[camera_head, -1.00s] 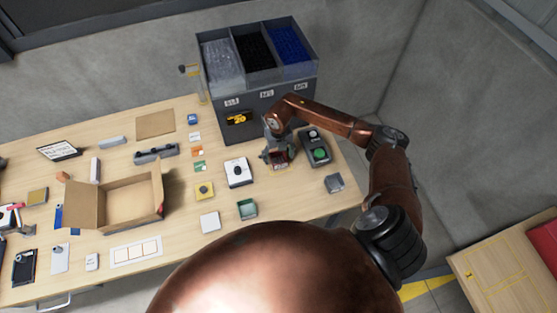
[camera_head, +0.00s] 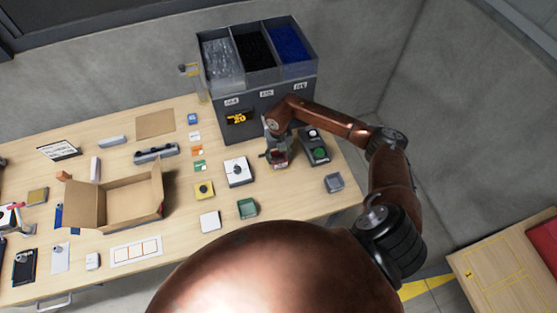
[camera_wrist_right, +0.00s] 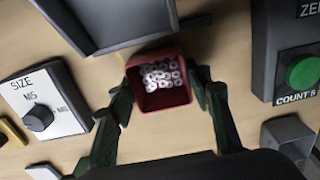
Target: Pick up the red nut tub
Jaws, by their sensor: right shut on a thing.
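The red nut tub (camera_wrist_right: 160,102) is a small square open-topped tub with several pale nuts inside. In the right wrist view my right gripper (camera_wrist_right: 165,92) has one finger on each side of it and is shut on it. In the head view the tub (camera_head: 280,164) shows partly below my right gripper (camera_head: 276,152), in front of the grey bin unit. I cannot tell how far it is above the table. My left gripper is not in view.
The grey feeder (camera_head: 265,102) with three bins stands behind. The green-button box (camera_head: 316,151) is close on the right, the white dial box (camera_head: 238,172) on the left. A green tub (camera_head: 247,208) and grey tub (camera_head: 334,183) stand nearer. An open carton (camera_head: 112,209) lies left.

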